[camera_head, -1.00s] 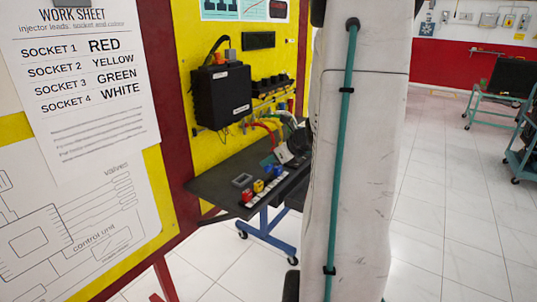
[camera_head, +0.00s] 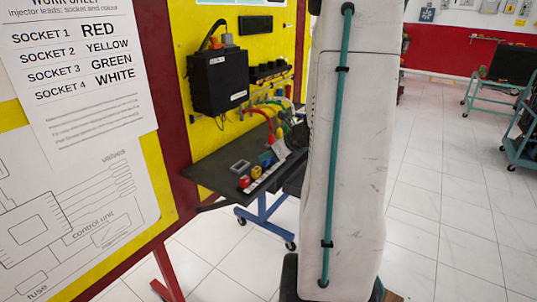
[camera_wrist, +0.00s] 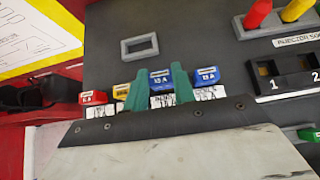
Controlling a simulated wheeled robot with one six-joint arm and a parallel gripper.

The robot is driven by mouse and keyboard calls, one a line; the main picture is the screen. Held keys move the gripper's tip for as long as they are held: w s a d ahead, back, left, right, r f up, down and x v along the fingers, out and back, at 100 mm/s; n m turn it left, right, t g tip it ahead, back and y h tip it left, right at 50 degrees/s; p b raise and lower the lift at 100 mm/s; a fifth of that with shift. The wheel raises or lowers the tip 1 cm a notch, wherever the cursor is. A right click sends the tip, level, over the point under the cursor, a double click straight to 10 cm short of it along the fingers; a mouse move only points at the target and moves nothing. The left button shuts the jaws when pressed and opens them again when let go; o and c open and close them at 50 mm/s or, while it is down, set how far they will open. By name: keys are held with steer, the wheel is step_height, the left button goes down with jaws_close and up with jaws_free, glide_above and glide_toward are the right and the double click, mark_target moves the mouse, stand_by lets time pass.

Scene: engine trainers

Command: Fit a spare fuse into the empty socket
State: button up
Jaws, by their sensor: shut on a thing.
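My gripper (camera_wrist: 158,70), with teal fingers, is shut on a blue fuse (camera_wrist: 161,78) marked 15 A in the wrist view. A second blue fuse (camera_wrist: 207,77) stands just to its right. A yellow fuse (camera_wrist: 121,91) and a red fuse (camera_wrist: 93,97) stand to its left, all in a row with white labels below. A grey rectangular frame with a dark opening, seemingly the empty socket (camera_wrist: 139,46), lies beyond the row. In the head view, the red fuse (camera_head: 244,182) and yellow fuse (camera_head: 256,173) show on the bench. I cannot tell whether the held fuse is raised.
The dark bench top (camera_head: 215,176) is mostly clear around the frame. A numbered injector socket block (camera_wrist: 284,76) and coloured plugs (camera_wrist: 298,9) are at the right of the wrist view. A black box (camera_head: 218,80) and coloured leads are on the yellow panel behind.

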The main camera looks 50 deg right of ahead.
steer(key=shift+f, duration=0.85)
stand_by(0.7)
steer(key=o, duration=0.7)
steer(key=shift+s, duration=0.15)
steer(key=shift+w+r+v, duration=0.15)
steer(key=shift+v, duration=1.1)
steer(key=shift+w+r+v, duration=0.15)
steer(key=shift+r+v, duration=0.05)
steer(key=shift+v, duration=1.05)
steer(key=shift+r, duration=0.1)
steer(key=shift+r, duration=1.3)
